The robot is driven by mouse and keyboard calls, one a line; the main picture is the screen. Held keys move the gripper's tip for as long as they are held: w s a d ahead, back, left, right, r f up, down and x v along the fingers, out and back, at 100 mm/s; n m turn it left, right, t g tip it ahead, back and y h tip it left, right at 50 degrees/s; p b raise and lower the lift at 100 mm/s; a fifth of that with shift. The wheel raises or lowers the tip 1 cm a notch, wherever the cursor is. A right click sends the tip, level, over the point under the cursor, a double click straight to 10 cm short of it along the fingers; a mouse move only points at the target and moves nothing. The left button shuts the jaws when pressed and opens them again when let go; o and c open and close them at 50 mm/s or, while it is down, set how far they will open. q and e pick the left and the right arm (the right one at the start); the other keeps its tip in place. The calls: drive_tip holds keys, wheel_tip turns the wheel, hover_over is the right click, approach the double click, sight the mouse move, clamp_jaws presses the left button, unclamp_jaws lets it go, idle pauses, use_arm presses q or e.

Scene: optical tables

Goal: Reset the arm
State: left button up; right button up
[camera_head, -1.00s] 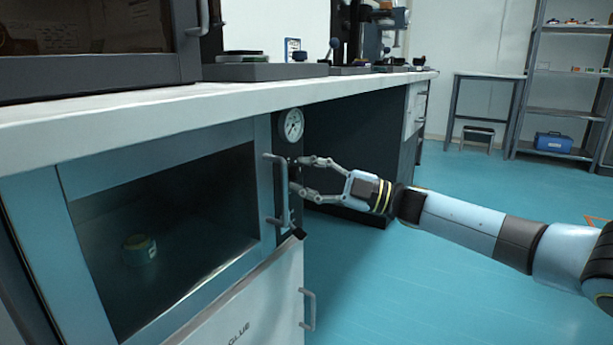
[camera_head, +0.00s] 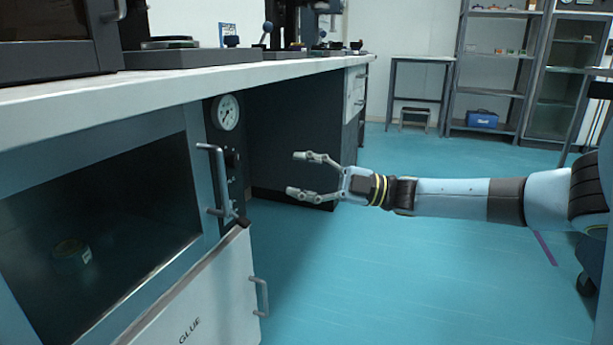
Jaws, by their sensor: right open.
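My right gripper (camera_head: 297,174) is open and empty. Its fingers point left, and its arm comes in from the right edge. The fingertips are apart from the cabinet handle (camera_head: 217,180), a little to its right in the picture. The handle belongs to a blue-framed cabinet (camera_head: 190,150) with a dark window, under the white bench top. A small round container (camera_head: 72,252) shows dimly inside behind the window. My left gripper is not in view.
A white panel marked GLUE (camera_head: 215,300), with its own handle (camera_head: 262,297), stands out below the cabinet window. A round gauge (camera_head: 226,112) is beside the handle. The white bench top (camera_head: 200,82) runs above. Shelves (camera_head: 490,92) stand at the back. The blue floor (camera_head: 420,260) is clear.

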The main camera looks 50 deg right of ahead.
drive_tip(key=shift+s+d+f, duration=0.1)
drive_tip(key=shift+s+d, duration=0.25)
idle(0.3)
